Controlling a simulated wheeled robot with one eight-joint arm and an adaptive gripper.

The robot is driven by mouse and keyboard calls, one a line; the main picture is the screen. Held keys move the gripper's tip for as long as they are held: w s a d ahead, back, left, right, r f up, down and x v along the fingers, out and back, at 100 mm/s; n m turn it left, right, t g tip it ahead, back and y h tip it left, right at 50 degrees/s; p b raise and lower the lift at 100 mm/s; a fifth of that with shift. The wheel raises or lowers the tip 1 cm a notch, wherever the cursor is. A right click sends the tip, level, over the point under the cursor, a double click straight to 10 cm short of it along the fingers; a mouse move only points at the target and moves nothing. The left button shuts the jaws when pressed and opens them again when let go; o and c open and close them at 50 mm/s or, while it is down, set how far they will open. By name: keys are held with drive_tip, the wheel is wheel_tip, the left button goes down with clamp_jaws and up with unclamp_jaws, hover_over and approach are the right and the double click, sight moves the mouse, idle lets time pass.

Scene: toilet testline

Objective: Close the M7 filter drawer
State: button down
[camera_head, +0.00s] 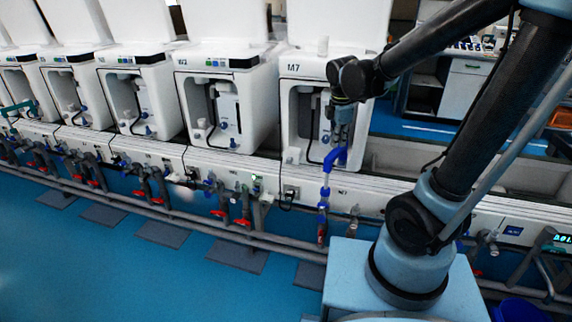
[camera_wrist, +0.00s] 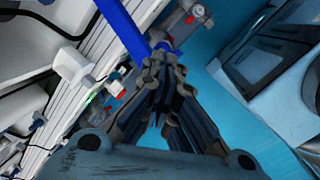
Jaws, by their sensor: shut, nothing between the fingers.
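The white M7 unit (camera_head: 302,70) stands at the right end of the row, with its label on the upper front and a dark recess (camera_head: 303,115) open below. The filter drawer cannot be clearly told apart from the other parts in either view. My gripper (camera_head: 338,148) points down in front of the right part of that recess and hides some of it. In the wrist view my gripper (camera_wrist: 163,62) is shut, with its fingertips together and empty. A blue pipe (camera_wrist: 122,25) passes just beyond the fingertips; whether they touch cannot be told. The blue pipe (camera_head: 326,170) also shows in the head view.
Several similar white units, including M2 (camera_head: 215,65), stand to the left. A white ledge (camera_head: 235,165) runs below them, with grey pipes and red-handled valves (camera_head: 243,222) in front. The blue floor (camera_head: 120,270) is open at front left. A cabinet (camera_head: 465,85) stands behind at right.

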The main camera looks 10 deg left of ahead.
sight(292, 156)
drive_tip(key=a+f+n, duration=0.3)
drive_tip(key=a+n, duration=0.3)
drive_tip(key=a, duration=0.4)
drive_tip(key=a+f+n, duration=0.4)
drive_tip(key=a+n, duration=0.2)
drive_tip(key=a, duration=0.4)
drive_tip(key=w+f, duration=0.6)
drive_tip(key=f, duration=0.3)
drive_tip(key=shift+w, duration=0.3)
